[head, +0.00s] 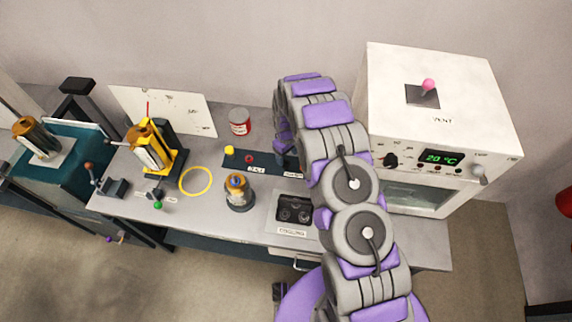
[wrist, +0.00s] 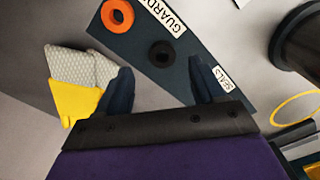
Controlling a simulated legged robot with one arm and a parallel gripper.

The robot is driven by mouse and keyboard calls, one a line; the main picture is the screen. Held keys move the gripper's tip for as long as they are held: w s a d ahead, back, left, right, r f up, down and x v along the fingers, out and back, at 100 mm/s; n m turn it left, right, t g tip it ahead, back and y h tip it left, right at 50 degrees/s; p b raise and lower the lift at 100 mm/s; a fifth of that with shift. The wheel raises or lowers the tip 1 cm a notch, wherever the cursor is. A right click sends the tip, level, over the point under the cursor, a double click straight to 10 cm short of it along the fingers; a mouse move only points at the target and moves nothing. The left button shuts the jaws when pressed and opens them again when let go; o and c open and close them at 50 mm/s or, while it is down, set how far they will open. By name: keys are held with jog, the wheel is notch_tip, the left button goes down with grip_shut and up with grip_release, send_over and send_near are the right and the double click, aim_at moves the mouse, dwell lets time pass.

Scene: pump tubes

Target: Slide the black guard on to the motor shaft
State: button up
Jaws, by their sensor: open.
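My gripper (wrist: 162,78) is open and empty, with its two dark blue fingers apart. A black ring (wrist: 162,53) lies on the dark mat (wrist: 190,52) in the wrist view, beyond and between the fingertips. It appears to be the black guard. An orange ring (wrist: 118,16) lies by the "GUARD" label. A small motor-like unit (head: 238,190) with a brass top stands upright in front of the mat. Whether it carries the shaft is not clear.
A yellow and grey-mesh object (wrist: 75,95) lies beside the left finger. A dark cylinder (wrist: 295,45) stands at the upper right of the wrist view. A yellow hoop (head: 195,180), a red-labelled can (head: 239,121) and a white oven (head: 440,120) are on the bench.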

aim_at(286, 162)
jog(key=shift+a+f, duration=0.15)
jog(key=shift+f, duration=0.2)
notch_tip(286, 162, down, 4)
jog(key=shift+a+r, duration=0.1)
jog(key=shift+r, duration=0.1)
jog(key=shift+f+b, duration=0.3)
jog(key=shift+f, duration=0.05)
jog(key=shift+r, duration=0.1)
jog(key=shift+c, duration=0.2)
jog(key=c, duration=1.1)
